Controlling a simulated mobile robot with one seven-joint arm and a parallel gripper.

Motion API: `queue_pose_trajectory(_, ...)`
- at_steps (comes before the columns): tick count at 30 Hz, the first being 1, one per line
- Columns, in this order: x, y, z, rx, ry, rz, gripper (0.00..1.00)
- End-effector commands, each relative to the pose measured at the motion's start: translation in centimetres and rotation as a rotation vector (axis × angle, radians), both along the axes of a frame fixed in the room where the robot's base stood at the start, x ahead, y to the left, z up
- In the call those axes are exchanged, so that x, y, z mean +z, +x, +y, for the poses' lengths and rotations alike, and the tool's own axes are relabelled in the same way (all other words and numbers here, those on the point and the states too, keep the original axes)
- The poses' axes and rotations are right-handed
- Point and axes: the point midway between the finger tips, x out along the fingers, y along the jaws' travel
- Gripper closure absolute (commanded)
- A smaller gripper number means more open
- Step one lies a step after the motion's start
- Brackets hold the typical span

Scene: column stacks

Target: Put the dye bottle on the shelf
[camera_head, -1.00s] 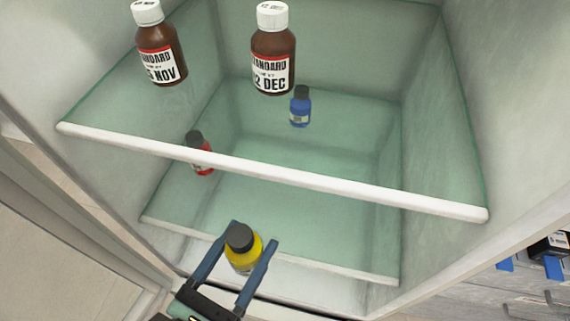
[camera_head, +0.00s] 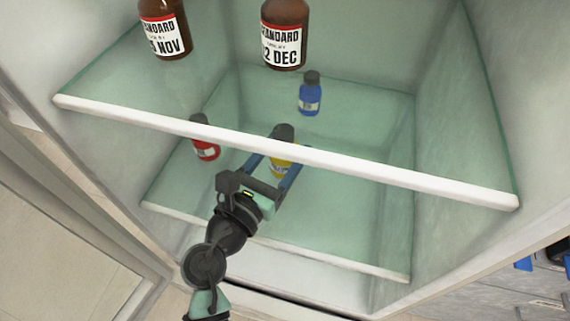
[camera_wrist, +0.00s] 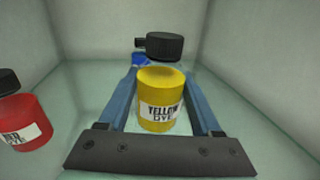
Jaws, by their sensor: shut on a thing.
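The yellow dye bottle (camera_head: 281,166) has a black cap and a white label, and stands upright. In the wrist view the bottle (camera_wrist: 161,97) sits between the two blue fingers of my gripper (camera_wrist: 162,105), and its label reads "YELLOW DYE". My gripper (camera_head: 276,170) is shut on it, inside the cabinet under the upper shelf. The lower glass shelf (camera_head: 330,232) lies beneath the bottle. I cannot tell whether the bottle touches it. The upper shelf's edge passes just in front of the bottle's upper part in the head view.
The upper glass shelf (camera_head: 110,82) with a white front edge holds two brown bottles (camera_head: 284,35) (camera_head: 164,30). On the lower shelf, a red bottle (camera_head: 205,143) stands left of my gripper and a blue bottle (camera_head: 310,95) farther back. The right part of the lower shelf is clear.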

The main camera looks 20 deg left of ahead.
Motion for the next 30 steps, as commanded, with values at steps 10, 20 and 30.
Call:
queue_pose_trajectory(10,-4.5,0.4,0.0,0.000,0.000,-0.001,1.00)
queue_pose_trajectory(20,-4.6,0.4,0.0,0.000,-0.001,0.000,1.00)
queue_pose_trajectory(30,-4.7,0.4,0.0,0.000,-0.001,0.001,0.05)
